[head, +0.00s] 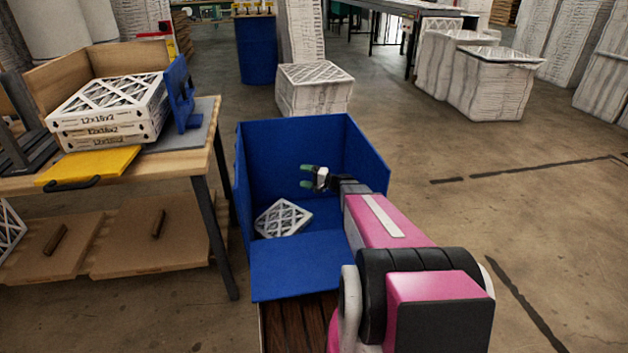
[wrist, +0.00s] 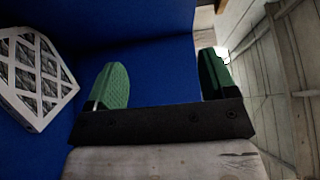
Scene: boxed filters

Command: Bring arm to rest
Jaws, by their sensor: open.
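My gripper (head: 306,177) is open and empty, with green fingertips, over the inside of the blue bin (head: 285,272). In the wrist view, my gripper (wrist: 160,80) shows its two green pads wide apart with nothing between them. My pink arm reaches forward from the lower right to the bin. One boxed filter (head: 283,218) lies in the bin, below and left of my gripper and apart from it. The filter also shows at the left edge of the wrist view (wrist: 35,75).
A wooden workbench (head: 205,125) at left holds a stack of filters (head: 110,112), a yellow plate (head: 88,167) and a blue bracket (head: 181,95). A wrapped filter stack (head: 314,90) stands behind the bin. The floor (head: 500,220) at right is clear.

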